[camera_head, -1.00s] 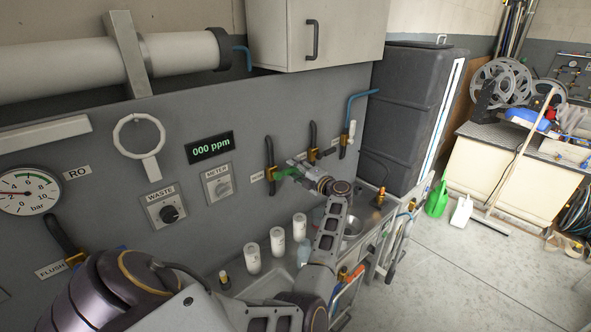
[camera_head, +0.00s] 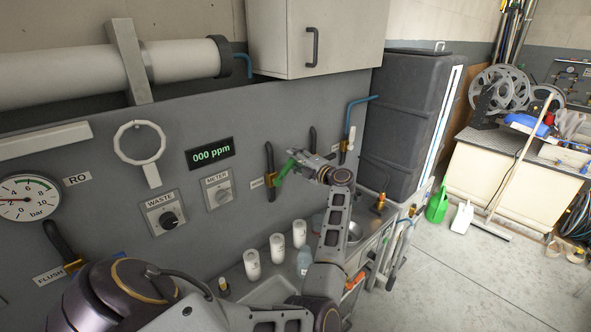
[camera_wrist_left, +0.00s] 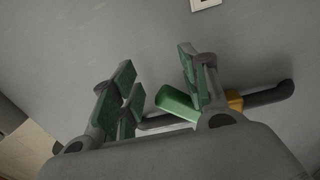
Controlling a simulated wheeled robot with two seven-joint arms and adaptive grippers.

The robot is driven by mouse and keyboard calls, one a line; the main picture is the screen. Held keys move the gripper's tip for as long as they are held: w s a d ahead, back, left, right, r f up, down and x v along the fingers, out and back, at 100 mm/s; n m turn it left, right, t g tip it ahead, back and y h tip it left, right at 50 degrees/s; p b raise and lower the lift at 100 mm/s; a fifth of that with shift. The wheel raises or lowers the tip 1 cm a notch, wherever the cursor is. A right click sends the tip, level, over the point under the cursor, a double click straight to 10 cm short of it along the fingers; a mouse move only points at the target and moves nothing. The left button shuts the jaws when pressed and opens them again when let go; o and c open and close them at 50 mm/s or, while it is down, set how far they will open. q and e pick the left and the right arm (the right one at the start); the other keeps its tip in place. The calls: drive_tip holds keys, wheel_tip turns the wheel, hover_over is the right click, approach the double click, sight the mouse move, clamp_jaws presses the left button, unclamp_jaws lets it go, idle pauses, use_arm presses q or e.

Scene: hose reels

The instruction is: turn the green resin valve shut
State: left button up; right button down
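The green resin valve handle (camera_head: 285,171) sits on a dark pipe with a brass body on the grey wall panel, right of the meter knob. It is tilted, its upper end toward my gripper. In the left wrist view the green handle (camera_wrist_left: 177,104) lies between my fingers, close to the right finger, with a gap to the left ones. The brass body (camera_wrist_left: 234,100) shows beyond the right finger. My left gripper (camera_head: 304,160) is open at the handle's upper end; the wrist view shows its spread, green-padded fingers (camera_wrist_left: 155,88). My right gripper is out of view.
Other valved pipes (camera_head: 343,145) stand just right of my gripper. White bottles (camera_head: 277,247) and a sink are below. The WASTE knob (camera_head: 169,219) and METER knob (camera_head: 221,194) are left. A dark tank (camera_head: 405,120) stands at right.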

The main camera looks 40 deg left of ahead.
use_arm(q)
drive_tip(key=shift+r, duration=1.55)
drive_tip(key=shift+d, duration=0.2)
